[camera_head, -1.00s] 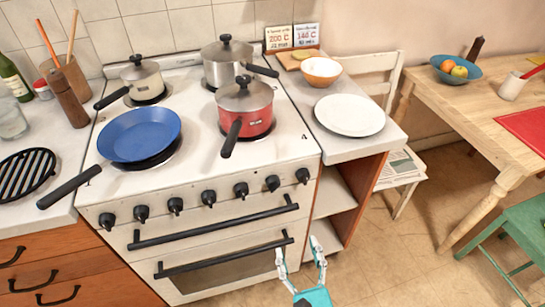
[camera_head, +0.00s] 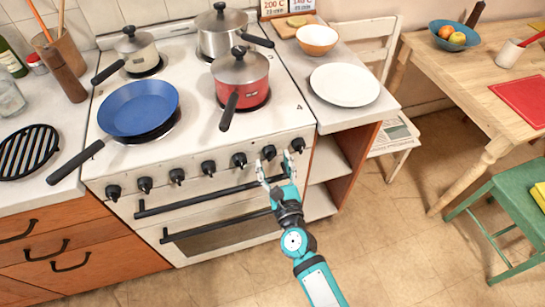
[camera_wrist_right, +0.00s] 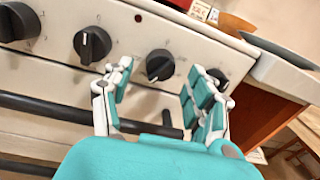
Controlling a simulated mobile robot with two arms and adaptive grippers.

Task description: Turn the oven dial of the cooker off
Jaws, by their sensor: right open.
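The white cooker (camera_head: 200,145) has a row of several black dials along its front panel. No label that I can read shows which one is the oven dial. My left gripper is out of view.
Two black oven handles (camera_head: 210,192) run below the dials, close to my right gripper. A red saucepan (camera_head: 241,80) and a blue frying pan (camera_head: 138,108) stand on the hob, handles towards the front. A shelf unit (camera_head: 330,165) stands at right. Floor in front is clear.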

